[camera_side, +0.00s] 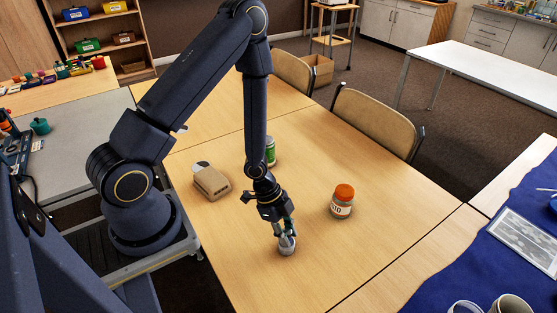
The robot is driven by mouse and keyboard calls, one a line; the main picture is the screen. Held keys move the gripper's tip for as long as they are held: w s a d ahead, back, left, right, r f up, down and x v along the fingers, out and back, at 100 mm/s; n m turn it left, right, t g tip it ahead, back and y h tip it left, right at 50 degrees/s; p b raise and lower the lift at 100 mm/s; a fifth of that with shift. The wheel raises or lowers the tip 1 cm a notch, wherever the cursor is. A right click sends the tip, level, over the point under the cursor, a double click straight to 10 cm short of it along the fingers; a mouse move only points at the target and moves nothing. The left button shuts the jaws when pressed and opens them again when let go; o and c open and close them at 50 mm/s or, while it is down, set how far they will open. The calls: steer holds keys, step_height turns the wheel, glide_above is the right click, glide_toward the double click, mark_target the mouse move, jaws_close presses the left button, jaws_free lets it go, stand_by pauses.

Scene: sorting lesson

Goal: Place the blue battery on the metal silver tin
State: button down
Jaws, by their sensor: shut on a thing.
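The metal silver tin (287,250) is small and round and stands on the wooden table toward the front. My gripper (285,238) points down directly over it, with its fingertips at the tin's top. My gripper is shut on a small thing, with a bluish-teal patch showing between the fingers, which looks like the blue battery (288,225). The fingers hide most of it. I cannot tell whether it touches the tin.
A jar with an orange lid (342,201) stands right of my gripper. A beige box-like object (211,182) lies to the left, and a green can (270,151) stands behind my arm. Chairs (375,122) line the far edge. The table's front right is clear.

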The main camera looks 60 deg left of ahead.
steer(key=c, duration=0.9)
jaws_free()
steer(key=shift+f, duration=0.1)
steer(key=shift+c, duration=0.2)
